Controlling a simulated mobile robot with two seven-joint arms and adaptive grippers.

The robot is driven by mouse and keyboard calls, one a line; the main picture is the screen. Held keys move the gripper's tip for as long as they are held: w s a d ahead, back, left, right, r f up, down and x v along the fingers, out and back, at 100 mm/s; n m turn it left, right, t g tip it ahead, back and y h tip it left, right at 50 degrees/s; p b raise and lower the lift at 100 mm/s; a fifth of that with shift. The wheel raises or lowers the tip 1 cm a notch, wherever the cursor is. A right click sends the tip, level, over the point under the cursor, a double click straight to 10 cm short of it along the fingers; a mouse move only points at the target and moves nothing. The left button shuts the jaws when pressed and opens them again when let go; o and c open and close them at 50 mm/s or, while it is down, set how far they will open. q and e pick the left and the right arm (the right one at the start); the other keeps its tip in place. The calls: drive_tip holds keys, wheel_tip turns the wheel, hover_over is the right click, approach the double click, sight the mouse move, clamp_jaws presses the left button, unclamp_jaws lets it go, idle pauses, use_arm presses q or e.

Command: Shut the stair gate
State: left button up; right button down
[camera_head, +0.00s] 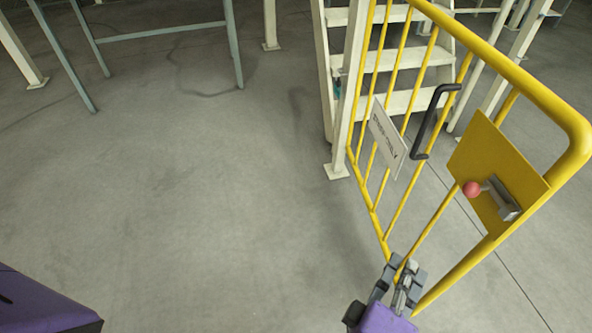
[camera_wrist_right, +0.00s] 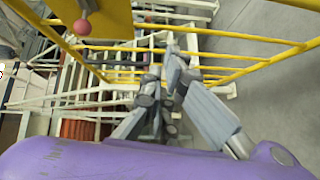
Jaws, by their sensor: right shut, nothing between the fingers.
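The yellow stair gate (camera_head: 404,195) stands open, swung out from the white post (camera_head: 345,100) at the foot of the stairs toward me. It carries a black handle (camera_head: 432,120), a white sign (camera_head: 387,140) and a yellow plate (camera_head: 497,170) with a red-knobbed latch (camera_head: 490,192). My right gripper (camera_head: 402,268) is shut and empty, close to the gate's lower bars; I cannot tell whether it touches them. The right wrist view shows its fingers (camera_wrist_right: 172,75) near the yellow bars (camera_wrist_right: 240,75) and the red knob (camera_wrist_right: 82,27). My left gripper is out of view.
White stairs (camera_head: 385,60) rise behind the gate between pale posts. A grey-green metal frame (camera_head: 165,33) stands at the back left. The grey floor (camera_head: 200,190) left of the gate is clear.

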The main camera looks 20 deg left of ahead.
drive_tip(key=w+d+r+n+p, duration=0.1)
drive_tip(key=w+d+r+p, duration=0.1)
drive_tip(key=w+d, duration=0.5)
drive_tip(key=shift+w+t+h+p, duration=0.3)
drive_tip(key=shift+w+h+p, duration=0.1)
drive_tip(key=shift+w, duration=1.75)
